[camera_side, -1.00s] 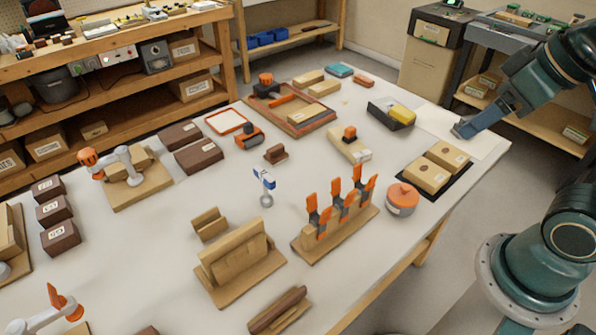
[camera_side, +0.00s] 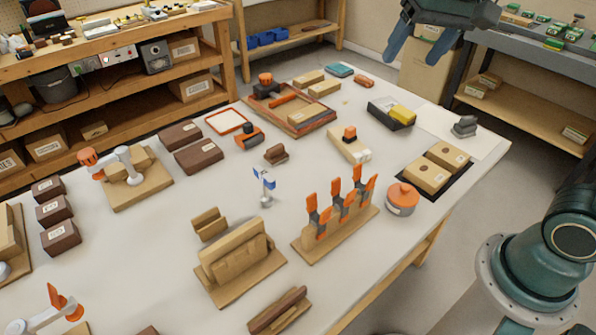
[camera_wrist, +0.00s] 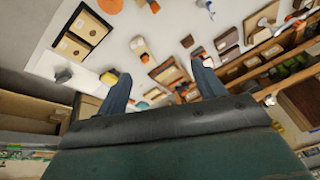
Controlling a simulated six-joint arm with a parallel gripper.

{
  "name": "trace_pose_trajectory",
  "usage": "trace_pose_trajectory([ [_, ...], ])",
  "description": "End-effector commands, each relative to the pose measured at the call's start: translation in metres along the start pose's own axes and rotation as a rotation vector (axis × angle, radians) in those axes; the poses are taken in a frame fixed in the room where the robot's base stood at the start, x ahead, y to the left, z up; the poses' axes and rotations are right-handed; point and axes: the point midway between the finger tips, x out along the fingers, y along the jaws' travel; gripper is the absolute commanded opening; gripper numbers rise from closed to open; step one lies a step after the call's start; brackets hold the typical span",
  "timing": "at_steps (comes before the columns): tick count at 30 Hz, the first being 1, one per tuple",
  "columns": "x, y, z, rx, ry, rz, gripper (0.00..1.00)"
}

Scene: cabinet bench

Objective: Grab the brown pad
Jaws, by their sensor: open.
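A small reddish-brown pad (camera_side: 364,82) lies flat near the back edge of the table in the side view, beside a teal pad (camera_side: 340,70). It is the thing that best fits the brown pad. My gripper (camera_side: 415,58) hangs above and to the right of it in the side view, apart from it. The fingers are spread open with nothing between them. In the wrist view my gripper (camera_wrist: 160,67) also shows both fingers apart over the table; I cannot clearly pick out the pad there.
A small grey object (camera_side: 465,127) stands on the white sheet at the table's right. A cardboard box (camera_side: 425,78) stands behind the table.

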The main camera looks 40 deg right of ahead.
Motion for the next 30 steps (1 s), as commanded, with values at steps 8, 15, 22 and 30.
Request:
trace_pose_trajectory([
  [8, 0.027, -0.031, -0.056, 0.185, -0.056, 0.03, 0.69],
  [15, 0.061, -0.056, -0.098, 0.345, -0.095, 0.061, 0.69],
  [22, 0.103, -0.078, -0.131, 0.498, -0.127, 0.098, 0.69],
  [30, 0.162, -0.1, -0.161, 0.676, -0.16, 0.152, 0.69],
])
